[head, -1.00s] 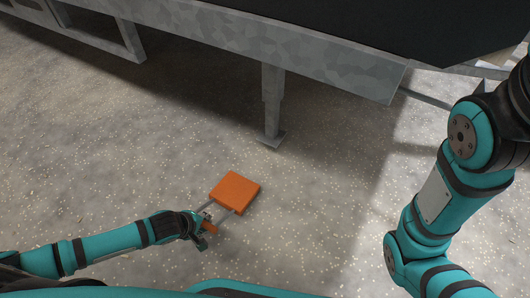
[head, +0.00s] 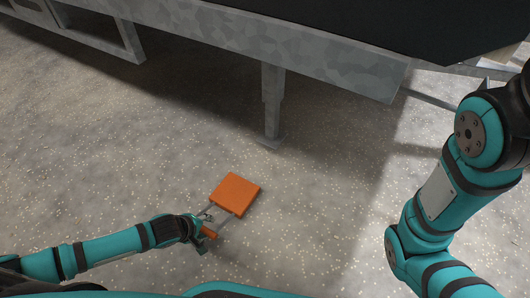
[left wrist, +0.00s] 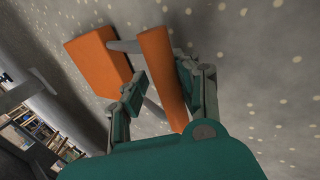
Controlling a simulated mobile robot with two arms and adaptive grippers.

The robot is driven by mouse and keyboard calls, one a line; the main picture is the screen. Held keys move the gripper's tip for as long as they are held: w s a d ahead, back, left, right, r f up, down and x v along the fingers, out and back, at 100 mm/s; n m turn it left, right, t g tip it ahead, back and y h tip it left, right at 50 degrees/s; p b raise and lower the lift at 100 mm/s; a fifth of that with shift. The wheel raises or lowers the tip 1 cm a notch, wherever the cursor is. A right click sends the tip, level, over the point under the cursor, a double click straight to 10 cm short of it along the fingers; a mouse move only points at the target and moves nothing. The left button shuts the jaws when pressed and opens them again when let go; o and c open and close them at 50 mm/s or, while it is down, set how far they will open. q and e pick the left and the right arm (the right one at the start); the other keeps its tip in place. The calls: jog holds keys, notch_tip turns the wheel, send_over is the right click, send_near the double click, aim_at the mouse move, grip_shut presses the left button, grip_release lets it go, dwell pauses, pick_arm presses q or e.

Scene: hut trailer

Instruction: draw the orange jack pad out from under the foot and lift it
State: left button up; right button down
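The orange jack pad (head: 238,192) is a flat square block with a bar handle (head: 209,232) joined by two grey rods. It is clear of the grey metal foot (head: 271,142), in front of it and a little left. My left gripper (head: 205,225) is at the handle end. In the left wrist view the gripper (left wrist: 163,85) has its fingers on both sides of the orange handle (left wrist: 162,75), closed on it, with the pad block (left wrist: 98,60) beyond. I cannot tell how far the pad is above the floor. My right gripper is out of view.
The trailer's grey steel frame (head: 310,60) runs across the top, with the foot's leg (head: 272,95) hanging from it. Another frame support stands at the far left (head: 125,40). The speckled floor around the pad is clear.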

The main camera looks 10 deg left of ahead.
pick_arm(q)
jog(key=v, duration=1.2)
jog(key=shift+s, duration=0.1)
